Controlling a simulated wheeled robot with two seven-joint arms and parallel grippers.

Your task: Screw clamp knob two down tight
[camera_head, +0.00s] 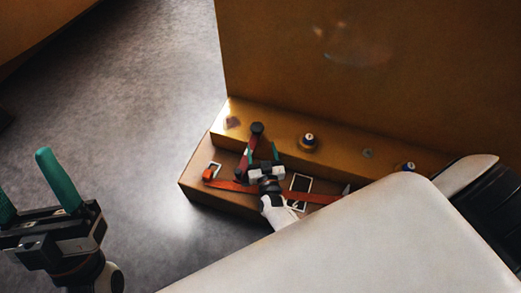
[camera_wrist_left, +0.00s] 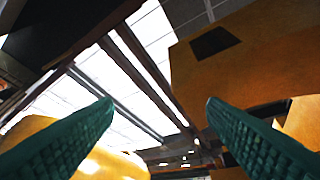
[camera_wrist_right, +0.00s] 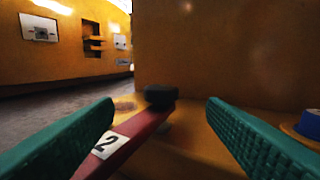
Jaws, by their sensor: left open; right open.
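A dark knob (camera_head: 257,128) sits at the far end of a red bar (camera_head: 246,158) on the orange casting's ledge. In the right wrist view the knob (camera_wrist_right: 160,96) is dark and blurred, and the red bar (camera_wrist_right: 128,140) carries a white label with a 2 (camera_wrist_right: 106,143). My right gripper (camera_head: 263,154) is open, just on the near side of the knob and apart from it. In its wrist view the knob lies beyond and between the two green fingers. My left gripper (camera_head: 30,190) is open and empty at the far left, over the floor. Whether the knob is tight cannot be seen.
Two small round fittings, one pale-topped (camera_head: 309,139) and one bluish (camera_head: 408,167), stand farther right on the ledge. A tall orange wall (camera_head: 380,70) rises behind. Grey floor (camera_head: 140,130) is clear at left.

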